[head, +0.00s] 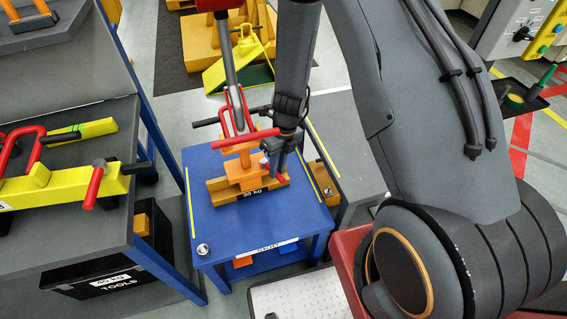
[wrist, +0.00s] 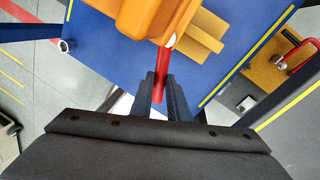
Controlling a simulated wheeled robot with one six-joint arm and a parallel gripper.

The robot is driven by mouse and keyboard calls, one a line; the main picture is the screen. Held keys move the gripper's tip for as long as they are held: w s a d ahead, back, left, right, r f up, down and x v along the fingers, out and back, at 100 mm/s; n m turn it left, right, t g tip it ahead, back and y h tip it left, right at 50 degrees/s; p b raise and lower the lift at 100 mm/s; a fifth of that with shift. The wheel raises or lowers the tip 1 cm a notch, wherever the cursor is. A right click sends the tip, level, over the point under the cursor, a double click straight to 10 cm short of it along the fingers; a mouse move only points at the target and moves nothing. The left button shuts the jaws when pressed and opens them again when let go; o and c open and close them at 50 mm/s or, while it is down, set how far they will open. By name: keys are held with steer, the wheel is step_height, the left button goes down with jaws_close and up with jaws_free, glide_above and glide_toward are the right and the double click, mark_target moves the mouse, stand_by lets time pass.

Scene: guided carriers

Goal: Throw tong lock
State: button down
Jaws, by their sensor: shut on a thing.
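The tong hangs from a grey bar, with red arms (head: 236,110) and an orange body (head: 243,166) over a yellow block marked 50 kg (head: 222,196). The orange body (wrist: 150,16) fills the top of the wrist view. A red lock lever (wrist: 162,68) sticks out from a pale pivot on it, and its end also shows in the head view (head: 281,179). My gripper (wrist: 162,88) is shut on this lever, with a finger on each side. In the head view my gripper (head: 275,152) is at the right side of the tong and partly hides the lever.
The block rests on a blue table (head: 215,227) with a small metal knob at its front left corner. A grey bench (head: 45,240) with yellow and red tools stands at left. A yellow-green ramp piece (head: 232,68) lies behind. Bare blue tabletop shows in front of the block.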

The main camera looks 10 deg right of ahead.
steer(key=shift+s+a+m, duration=0.15)
steer(key=shift+a+m, duration=0.15)
steer(key=shift+m, duration=0.3)
steer(key=c, duration=1.7)
jaws_free()
